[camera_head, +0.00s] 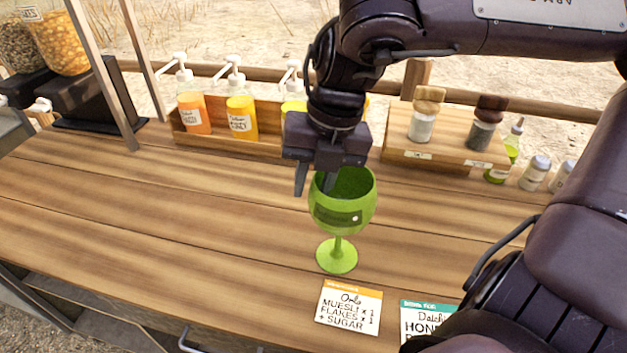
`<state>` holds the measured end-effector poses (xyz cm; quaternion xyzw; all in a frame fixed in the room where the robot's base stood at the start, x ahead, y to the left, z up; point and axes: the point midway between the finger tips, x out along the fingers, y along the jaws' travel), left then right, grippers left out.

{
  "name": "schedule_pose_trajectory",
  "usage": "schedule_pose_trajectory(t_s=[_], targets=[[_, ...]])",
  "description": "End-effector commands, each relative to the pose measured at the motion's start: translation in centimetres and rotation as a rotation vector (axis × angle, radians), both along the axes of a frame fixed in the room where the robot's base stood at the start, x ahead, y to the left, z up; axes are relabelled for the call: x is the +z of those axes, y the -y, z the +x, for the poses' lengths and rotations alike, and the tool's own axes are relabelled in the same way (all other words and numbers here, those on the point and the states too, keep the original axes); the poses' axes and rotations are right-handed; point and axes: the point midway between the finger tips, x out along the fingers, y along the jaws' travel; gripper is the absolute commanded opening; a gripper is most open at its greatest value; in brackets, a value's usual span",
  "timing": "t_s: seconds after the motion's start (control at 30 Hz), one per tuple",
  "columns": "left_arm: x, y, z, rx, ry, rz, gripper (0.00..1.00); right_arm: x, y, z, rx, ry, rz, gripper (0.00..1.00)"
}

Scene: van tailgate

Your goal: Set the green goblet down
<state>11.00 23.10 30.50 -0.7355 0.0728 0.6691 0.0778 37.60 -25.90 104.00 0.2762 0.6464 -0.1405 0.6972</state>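The green goblet (341,207) is upright near the middle of the wooden counter, and its round foot (337,256) appears to rest on the boards. My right gripper (315,185) points down at the goblet's left rim. One finger is outside the bowl on the left, and the other reaches down inside the rim. The fingers are apart, with a gap visible between the outer finger and the bowl. My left gripper is not in view.
Recipe cards (349,307) lie in front of the goblet. Behind are a wooden rack of pump bottles (241,118) and a wooden stand (446,146) with two jars. Small bottles (535,173) stand at right. The counter's left side (150,210) is clear.

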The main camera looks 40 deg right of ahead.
Motion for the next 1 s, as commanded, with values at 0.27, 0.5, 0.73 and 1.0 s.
schedule_pose_trajectory(t_s=[0.27,0.5,0.73,1.0], targets=[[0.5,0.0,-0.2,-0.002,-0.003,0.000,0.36,5.4,0.9,-0.5,-0.002,0.007,-0.004,0.26],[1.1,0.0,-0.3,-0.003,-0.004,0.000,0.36,9.8,1.6,-1.1,-0.003,0.003,-0.003,0.26],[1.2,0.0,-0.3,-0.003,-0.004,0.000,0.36,11.5,1.9,-1.4,0.000,0.000,-0.001,0.26],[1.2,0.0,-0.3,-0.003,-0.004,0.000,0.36,11.5,1.9,-1.4,0.000,0.000,-0.001,0.26]])
